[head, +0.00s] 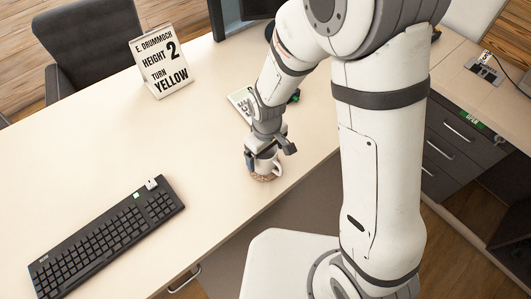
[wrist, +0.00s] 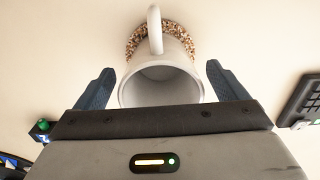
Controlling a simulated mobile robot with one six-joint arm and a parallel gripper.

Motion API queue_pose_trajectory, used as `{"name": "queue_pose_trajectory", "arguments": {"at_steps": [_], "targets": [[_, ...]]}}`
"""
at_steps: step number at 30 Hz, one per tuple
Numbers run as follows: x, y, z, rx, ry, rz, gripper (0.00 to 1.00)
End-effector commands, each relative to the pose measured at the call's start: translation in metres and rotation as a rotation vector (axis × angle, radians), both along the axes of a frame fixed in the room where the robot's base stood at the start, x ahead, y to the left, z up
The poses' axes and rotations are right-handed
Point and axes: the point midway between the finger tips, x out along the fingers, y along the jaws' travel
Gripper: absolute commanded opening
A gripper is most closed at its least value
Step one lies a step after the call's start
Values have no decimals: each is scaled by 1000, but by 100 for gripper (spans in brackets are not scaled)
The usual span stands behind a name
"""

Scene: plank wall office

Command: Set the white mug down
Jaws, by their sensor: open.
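The white mug (head: 264,164) stands upright on a round speckled cork coaster (head: 262,178) near the desk's front edge. In the wrist view the mug (wrist: 160,82) shows its open, empty mouth and its handle on the far side. The coaster (wrist: 133,42) shows behind it. My gripper (head: 266,156) is at the mug from above. In the wrist view my gripper (wrist: 160,90) is open, with one blue finger on each side of the mug and a visible gap to it. The mug's base is partly hidden.
A black keyboard (head: 105,235) lies left on the pale desk (head: 215,120). A sign (head: 163,68) stands at the back, and a flat printed item (head: 240,103) lies behind my gripper. A grey chair (head: 90,45) is beyond the desk. Drawers (head: 450,140) stand at right. The desk's middle is clear.

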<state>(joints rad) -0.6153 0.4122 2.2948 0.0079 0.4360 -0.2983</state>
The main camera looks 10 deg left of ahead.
Motion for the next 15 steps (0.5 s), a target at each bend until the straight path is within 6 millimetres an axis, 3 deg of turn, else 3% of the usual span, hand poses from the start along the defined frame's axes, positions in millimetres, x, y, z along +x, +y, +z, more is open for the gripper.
{"name": "queue_pose_trajectory", "arguments": {"at_steps": [9,15], "targets": [[1,1,66,4,-6,1,92],[1,1,99,3,-3,1,92]]}}
